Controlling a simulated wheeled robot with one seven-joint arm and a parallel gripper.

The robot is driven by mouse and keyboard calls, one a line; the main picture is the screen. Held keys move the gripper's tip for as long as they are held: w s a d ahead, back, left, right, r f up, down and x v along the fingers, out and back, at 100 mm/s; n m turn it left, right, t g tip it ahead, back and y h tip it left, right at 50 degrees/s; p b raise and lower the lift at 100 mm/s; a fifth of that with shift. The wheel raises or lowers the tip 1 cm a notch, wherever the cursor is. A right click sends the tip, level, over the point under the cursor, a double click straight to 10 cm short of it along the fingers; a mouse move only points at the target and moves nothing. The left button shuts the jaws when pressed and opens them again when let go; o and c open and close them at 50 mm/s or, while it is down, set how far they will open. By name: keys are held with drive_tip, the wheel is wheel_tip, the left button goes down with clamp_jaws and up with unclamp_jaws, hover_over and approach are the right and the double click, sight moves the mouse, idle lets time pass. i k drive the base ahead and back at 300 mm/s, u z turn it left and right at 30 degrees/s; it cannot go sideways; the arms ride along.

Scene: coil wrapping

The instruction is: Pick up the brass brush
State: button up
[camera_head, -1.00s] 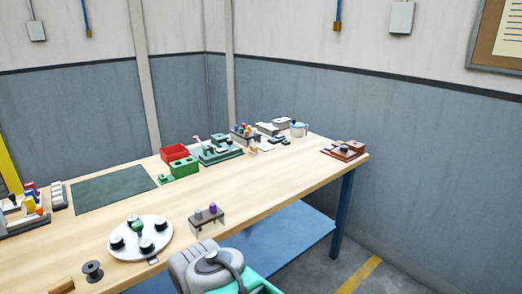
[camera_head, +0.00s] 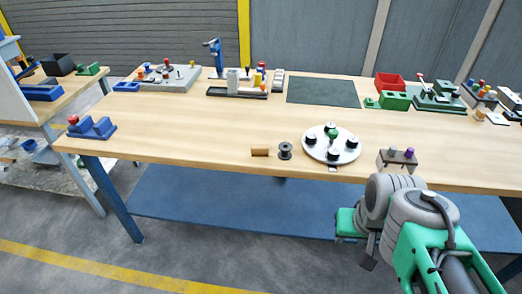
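I cannot make out a brass brush for certain in the head view. A small tan-brown piece (camera_head: 260,152) lies near the front edge of the workbench, left of a dark spool (camera_head: 285,151); it is too small to tell what it is. My grey and green arm shows at the lower right, in front of the bench. No gripper fingertips can be made out.
The wooden workbench (camera_head: 190,128) has a clear left-centre. On it are a white round plate with black knobs (camera_head: 332,155), a small stand with cylinders (camera_head: 398,159), a dark green mat (camera_head: 322,92), a red bin (camera_head: 390,82) and blue blocks (camera_head: 92,128). A second bench (camera_head: 55,107) stands left.

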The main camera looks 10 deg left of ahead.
sight(257, 150)
drive_tip(key=u, duration=0.1)
drive_tip(key=i, duration=1.25)
drive_tip(key=u, duration=3.2)
